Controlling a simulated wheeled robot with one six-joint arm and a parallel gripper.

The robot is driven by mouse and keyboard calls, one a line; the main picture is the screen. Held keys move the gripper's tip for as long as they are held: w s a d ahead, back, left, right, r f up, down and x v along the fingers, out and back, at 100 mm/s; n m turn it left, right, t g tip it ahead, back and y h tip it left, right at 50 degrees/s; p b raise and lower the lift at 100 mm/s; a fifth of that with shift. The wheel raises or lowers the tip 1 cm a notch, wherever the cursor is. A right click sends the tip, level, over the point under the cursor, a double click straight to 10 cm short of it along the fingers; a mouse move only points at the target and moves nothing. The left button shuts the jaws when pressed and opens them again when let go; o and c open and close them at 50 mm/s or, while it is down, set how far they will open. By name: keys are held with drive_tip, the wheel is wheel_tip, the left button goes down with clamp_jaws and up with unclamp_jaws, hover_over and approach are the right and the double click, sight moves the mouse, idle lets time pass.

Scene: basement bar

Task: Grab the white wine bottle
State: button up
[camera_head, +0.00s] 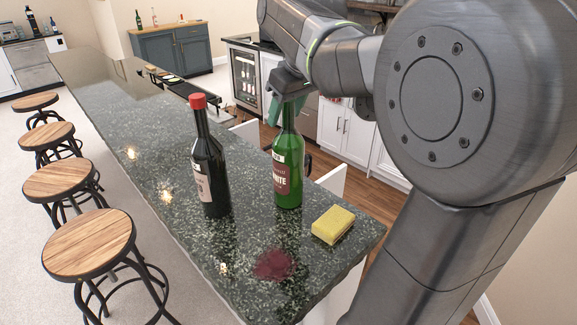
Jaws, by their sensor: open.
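The white wine bottle (288,178) is green glass with a dark label that partly reads "WHITE". It stands upright on the dark granite bar counter (120,110), near its right edge. My gripper (288,98) is at the top of this bottle's neck in the picture and overlaps it, hiding the bottle's top. The gripper is open. The fingertips are small and partly hidden, so I cannot tell whether they straddle the neck or touch it.
A dark bottle with a red cap (209,170) stands just left of the green one. A yellow sponge (333,224) lies to the right, and a dark red stain (273,265) is in front. Several stools (88,245) line the left side. The counter's left part is mostly clear.

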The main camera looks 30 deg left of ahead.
drive_tip(key=shift+c, duration=0.4)
clamp_jaws()
drive_tip(key=shift+r, duration=0.15)
idle(0.8)
